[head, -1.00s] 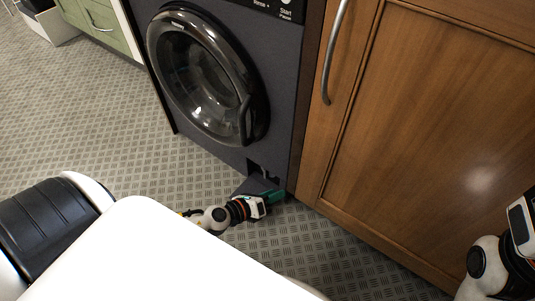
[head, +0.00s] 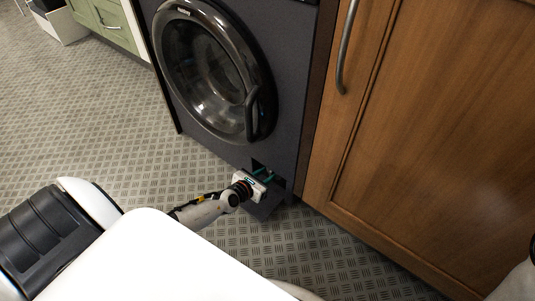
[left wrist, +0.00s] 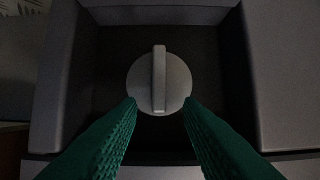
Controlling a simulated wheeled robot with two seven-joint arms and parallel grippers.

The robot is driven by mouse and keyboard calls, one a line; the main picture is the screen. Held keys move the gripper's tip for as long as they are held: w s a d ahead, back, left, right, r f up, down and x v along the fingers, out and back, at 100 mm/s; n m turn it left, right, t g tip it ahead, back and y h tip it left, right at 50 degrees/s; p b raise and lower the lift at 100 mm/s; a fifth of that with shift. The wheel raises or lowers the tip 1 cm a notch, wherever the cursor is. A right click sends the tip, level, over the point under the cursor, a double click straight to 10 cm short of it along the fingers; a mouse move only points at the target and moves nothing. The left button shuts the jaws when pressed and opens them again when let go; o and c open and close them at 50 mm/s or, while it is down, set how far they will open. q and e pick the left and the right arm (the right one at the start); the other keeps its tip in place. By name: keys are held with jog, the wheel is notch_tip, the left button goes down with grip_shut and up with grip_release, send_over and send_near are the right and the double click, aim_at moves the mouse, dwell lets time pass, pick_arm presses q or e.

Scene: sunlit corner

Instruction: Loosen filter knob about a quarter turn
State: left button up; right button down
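The filter knob (left wrist: 159,82) is a round grey disc with a raised grip bar standing upright in the left wrist view. It sits inside a dark recess low on the front of the washing machine (head: 290,60). My left gripper (left wrist: 160,108) is open, its green ribbed fingers at the lower left and lower right edges of the knob. I cannot tell whether they touch it. In the head view the left gripper (head: 263,175) reaches into the recess opening, and the knob is hidden there. The flap (head: 266,206) hangs open below. My right gripper is out of view.
The machine's round door (head: 212,72) is shut above the recess. A wooden cabinet (head: 440,130) stands directly to the right. Patterned floor (head: 90,110) is clear to the left of the machine. Green drawers (head: 108,20) stand at the upper left.

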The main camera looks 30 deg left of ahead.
pick_arm(q)
jog(key=shift+w+d+f, duration=0.1)
jog(key=shift+w+f, duration=0.15)
jog(key=shift+w, duration=0.4)
grip_shut()
jog(key=shift+b, duration=0.3)
